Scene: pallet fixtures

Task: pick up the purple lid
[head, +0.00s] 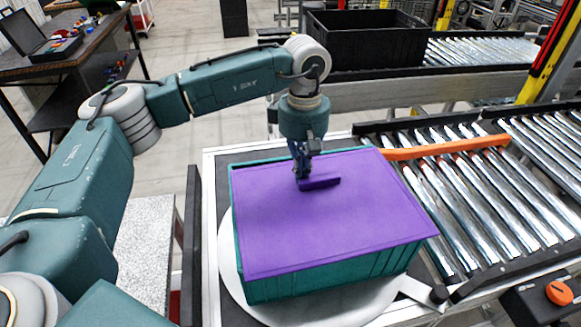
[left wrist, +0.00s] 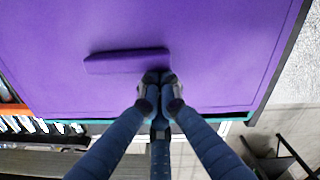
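The purple lid (head: 330,225) lies on top of a teal crate (head: 330,283), a little askew to it. A raised purple handle bar (head: 322,184) stands near the lid's far side. It also shows in the left wrist view (left wrist: 120,61). My left gripper (head: 302,180) points down at the left end of this bar. In the left wrist view its fingertips (left wrist: 161,80) are drawn together beside the bar's right end. I see no part of the bar between them, and contact cannot be told. My right gripper is not in view.
The crate stands on a round light plate (head: 228,262) on a framed station. A roller conveyor (head: 475,195) with an orange bar (head: 445,147) lies to the right. A black bin (head: 365,42) is behind, and a dark workbench (head: 70,62) at the far left.

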